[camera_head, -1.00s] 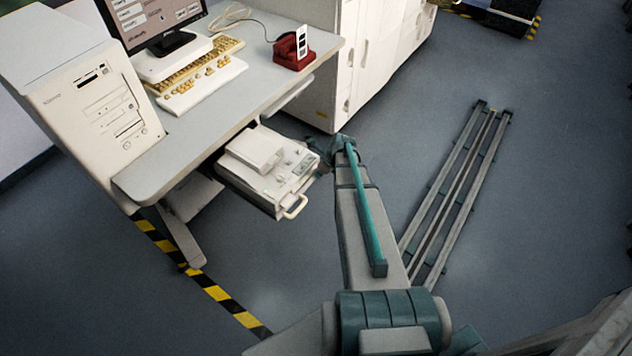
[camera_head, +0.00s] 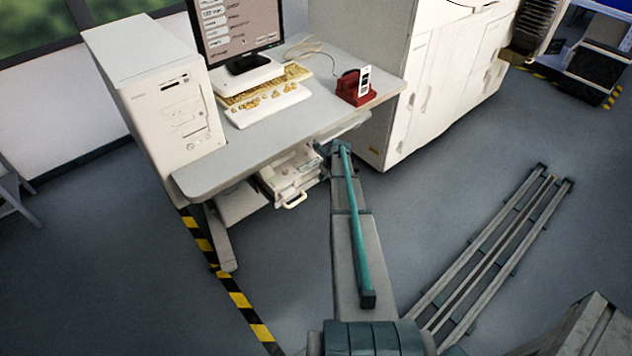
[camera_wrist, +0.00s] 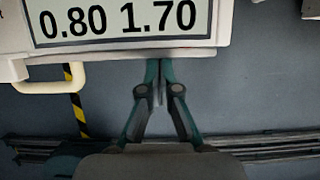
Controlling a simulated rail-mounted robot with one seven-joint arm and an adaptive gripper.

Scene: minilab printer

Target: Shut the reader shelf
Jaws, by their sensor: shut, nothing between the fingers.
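The reader shelf (camera_head: 289,178) is the white unit under the desk, with a loop handle (camera_head: 294,201) at its front. It sticks out a little from below the desktop edge. In the wrist view, the reader's display (camera_wrist: 120,22) reads 0.80 and 1.70, and the white handle (camera_wrist: 52,78) shows at the left. My gripper (camera_wrist: 158,66) is shut and empty, its fingertips at the front edge below the display. They look in contact with that edge or very close to it. In the head view, my arm hides part of the gripper.
The desk (camera_head: 250,130) carries a computer tower (camera_head: 185,125), a monitor, a keyboard (camera_head: 268,105) and a red holder (camera_head: 354,88). A large white cabinet (camera_head: 400,100) stands right of the desk. Floor rails (camera_head: 495,255) lie to the right.

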